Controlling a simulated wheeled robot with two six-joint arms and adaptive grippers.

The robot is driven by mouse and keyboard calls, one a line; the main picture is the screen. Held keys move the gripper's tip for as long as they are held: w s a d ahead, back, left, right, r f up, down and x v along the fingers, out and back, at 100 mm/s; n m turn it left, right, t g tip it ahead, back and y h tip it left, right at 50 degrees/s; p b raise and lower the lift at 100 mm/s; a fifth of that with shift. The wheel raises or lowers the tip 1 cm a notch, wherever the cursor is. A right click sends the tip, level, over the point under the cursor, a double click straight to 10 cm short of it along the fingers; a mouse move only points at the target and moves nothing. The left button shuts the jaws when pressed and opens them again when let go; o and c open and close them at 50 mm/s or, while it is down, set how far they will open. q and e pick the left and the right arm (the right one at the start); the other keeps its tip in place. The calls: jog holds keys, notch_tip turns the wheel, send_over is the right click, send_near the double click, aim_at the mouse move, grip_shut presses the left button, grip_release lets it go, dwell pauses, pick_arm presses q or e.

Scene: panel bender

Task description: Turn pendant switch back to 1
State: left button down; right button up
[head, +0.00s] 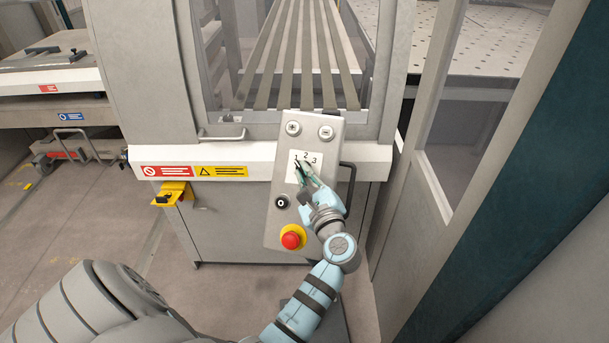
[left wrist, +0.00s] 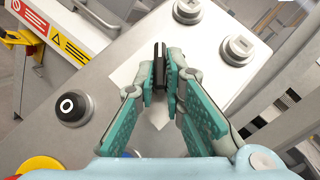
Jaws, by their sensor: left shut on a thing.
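The grey pendant panel (head: 272,222) stands tilted in front of the machine. Its white label (head: 292,177) carries the numbers 1, 2 and 3. My left gripper (head: 301,172) is at this label, its fingers covering much of the switch. In the left wrist view, the black switch knob (left wrist: 160,66) stands between the two teal finger pads of the left gripper (left wrist: 163,85), which are shut on it. The knob's dark end appears close to the 1 in the head view, but the fingers hide its exact angle. My right gripper is not in view.
On the pendant are a plus button (head: 293,128), a minus button (head: 326,133), a black 0 button (head: 282,202) and a red emergency stop (head: 291,240). A black handle (head: 350,185) is at its right side. A yellow bracket (head: 172,194) sticks out left.

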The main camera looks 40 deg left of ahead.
pick_arm(q)
jog(key=shift+f, duration=0.1)
jog(key=c, duration=1.7)
grip_release()
jog(key=shift+s, duration=0.1)
notch_tip(320, 180, up, 10)
jog(key=shift+r, duration=0.1)
